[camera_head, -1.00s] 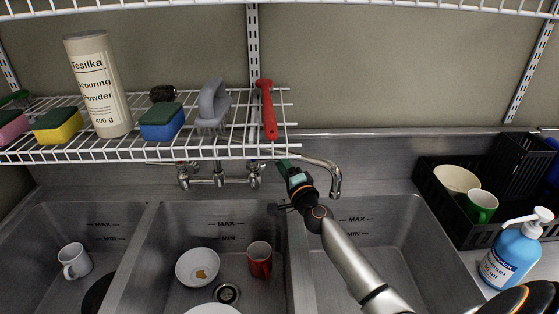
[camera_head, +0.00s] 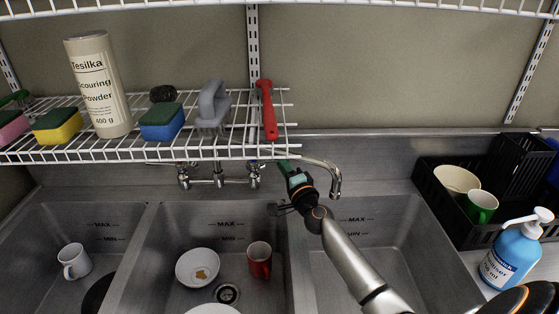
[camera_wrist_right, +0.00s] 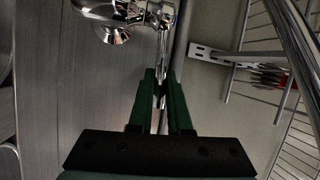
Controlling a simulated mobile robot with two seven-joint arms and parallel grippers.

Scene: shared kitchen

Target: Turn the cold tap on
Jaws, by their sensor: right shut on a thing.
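The mixer tap (camera_head: 219,179) is chrome and fixed to the steel back wall above the middle sink. Its right valve, the cold tap (camera_head: 254,180), has a small blue mark; the left valve (camera_head: 184,180) shows red. The curved spout (camera_head: 334,178) hangs over to the right. My right gripper (camera_head: 281,163) is at the right valve, just below the rack's front edge. In the right wrist view its green fingers (camera_wrist_right: 161,88) are shut on a thin chrome lever (camera_wrist_right: 162,50) of the tap. The rack wires partly hide the lever in the head view. My left gripper is out of view.
The wire rack (camera_head: 215,156) just above holds scouring powder (camera_head: 98,90), sponges and brushes, with a red-handled brush (camera_head: 267,110) nearest my gripper. Crockery lies in the sinks, including a red mug (camera_head: 259,260). A black dish rack (camera_head: 437,192) and blue soap bottle (camera_head: 509,256) stand at right.

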